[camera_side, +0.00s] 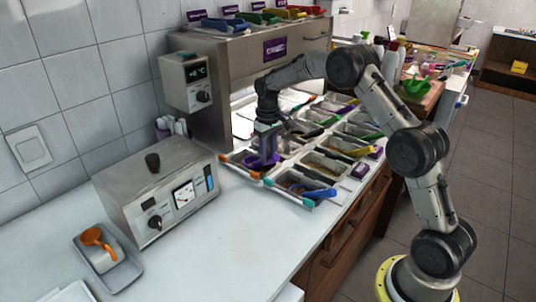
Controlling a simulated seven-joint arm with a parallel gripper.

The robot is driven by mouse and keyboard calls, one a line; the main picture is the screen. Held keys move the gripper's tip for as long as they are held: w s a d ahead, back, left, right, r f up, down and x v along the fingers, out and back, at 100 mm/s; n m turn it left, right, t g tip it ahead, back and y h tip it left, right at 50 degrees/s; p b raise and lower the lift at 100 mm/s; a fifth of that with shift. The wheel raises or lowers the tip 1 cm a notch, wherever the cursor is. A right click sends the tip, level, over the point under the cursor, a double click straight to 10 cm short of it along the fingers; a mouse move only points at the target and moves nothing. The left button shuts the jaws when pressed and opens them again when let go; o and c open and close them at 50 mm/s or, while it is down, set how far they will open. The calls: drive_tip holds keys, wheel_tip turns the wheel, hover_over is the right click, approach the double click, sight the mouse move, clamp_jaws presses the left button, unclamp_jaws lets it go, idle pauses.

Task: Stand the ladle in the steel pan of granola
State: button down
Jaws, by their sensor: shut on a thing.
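My gripper (264,148) points down over the near-left end of the rows of steel pans. It is shut on a purple utensil (262,161), which may be the ladle; its shape is partly hidden and too small to be sure. The utensil is at the near-left pans, and I cannot tell whether it touches a pan. A steel pan (279,181) at the front holds brownish bits, with a blue scoop (319,193) at its right side. Which pan holds the granola is too small to tell.
A steel control box (158,190) stands to the left. An orange scoop (97,238) rests at a grey tray (122,277). The front counter (225,245) is clear.

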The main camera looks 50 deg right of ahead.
drive_tip(key=shift+f, duration=1.25)
idle(0.8)
idle(0.6)
drive_tip(key=shift+c, duration=0.7)
unclamp_jaws()
drive_tip(key=shift+r, duration=0.1)
drive_tip(key=shift+r, duration=3.95)
